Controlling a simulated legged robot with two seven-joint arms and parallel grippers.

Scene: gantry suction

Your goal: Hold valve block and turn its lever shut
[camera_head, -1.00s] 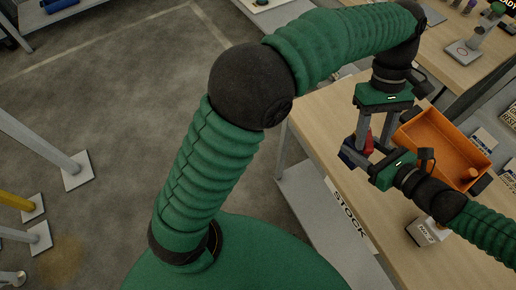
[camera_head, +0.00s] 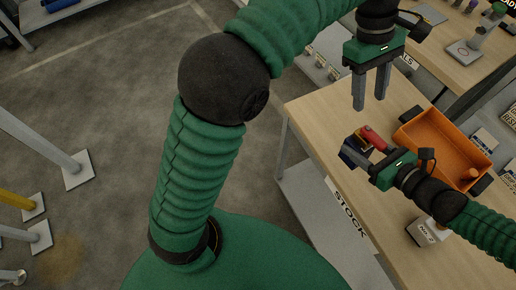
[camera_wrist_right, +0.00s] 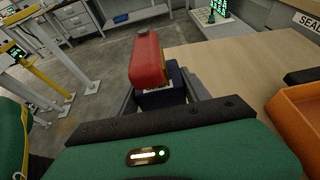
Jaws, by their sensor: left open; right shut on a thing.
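The valve block (camera_head: 350,154) is dark blue and sits between the fingers of my right gripper (camera_head: 362,160), above the near part of the wooden table. In the right wrist view, the lever (camera_wrist_right: 148,58) stands out over the block (camera_wrist_right: 165,92), with the grey fingers on both sides of the block. My left gripper (camera_head: 369,104) is open and empty, its fingers pointing down above the table, apart from the lever. Whether the block touches the table is unclear.
An orange bin (camera_head: 432,139) with an orange cylinder (camera_head: 470,174) inside stands right of the block. A small white box (camera_head: 427,232) is near my right forearm. The wooden table (camera_head: 322,107) is clear left of my left gripper. Another table (camera_head: 462,68) stands behind.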

